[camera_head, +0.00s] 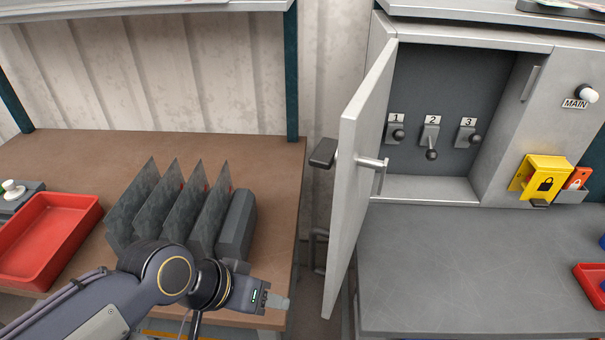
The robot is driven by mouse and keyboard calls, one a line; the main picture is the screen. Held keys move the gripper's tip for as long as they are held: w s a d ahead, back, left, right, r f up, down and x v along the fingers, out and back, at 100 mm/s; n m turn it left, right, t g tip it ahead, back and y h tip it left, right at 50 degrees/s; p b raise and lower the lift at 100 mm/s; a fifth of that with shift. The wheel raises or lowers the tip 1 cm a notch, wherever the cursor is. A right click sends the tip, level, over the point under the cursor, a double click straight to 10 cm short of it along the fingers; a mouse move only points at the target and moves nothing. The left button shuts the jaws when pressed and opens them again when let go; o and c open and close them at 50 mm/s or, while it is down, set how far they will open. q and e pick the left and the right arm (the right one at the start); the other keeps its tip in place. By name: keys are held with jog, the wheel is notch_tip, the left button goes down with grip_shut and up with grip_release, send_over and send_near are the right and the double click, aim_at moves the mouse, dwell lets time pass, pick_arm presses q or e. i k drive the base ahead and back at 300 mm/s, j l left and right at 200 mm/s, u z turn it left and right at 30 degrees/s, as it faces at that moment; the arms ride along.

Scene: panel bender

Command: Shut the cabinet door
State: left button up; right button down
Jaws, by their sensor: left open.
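The grey cabinet (433,192) stands at the right with its door (354,165) swung open to the left, seen nearly edge-on. A dark handle (323,153) sticks out from the door's left face, and a metal latch (380,166) from its inner face. Inside are switches labelled 1, 2 and 3. My left gripper (279,301) is open and empty, low in the view, left of the door's lower edge and apart from it. Its fingers are small and seen from the side. My right gripper is not in view.
A brown bench (270,190) at the left holds a rack of dark metal plates (185,205) and a red tray (50,235). A yellow lock box (540,176) is fixed right of the opening. The grey worktop (450,270) below the cabinet is mostly clear.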

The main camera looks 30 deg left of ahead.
aim_at(362, 123)
jog(key=j+z, duration=0.1)
jog(key=j, duration=0.25)
jog(key=k+j+z, duration=0.1)
jog(key=j, duration=0.25)
jog(key=k+j, duration=0.15)
jog(key=j, duration=0.15)
jog(key=k+j+z, duration=0.25)
jog(key=i, duration=0.1)
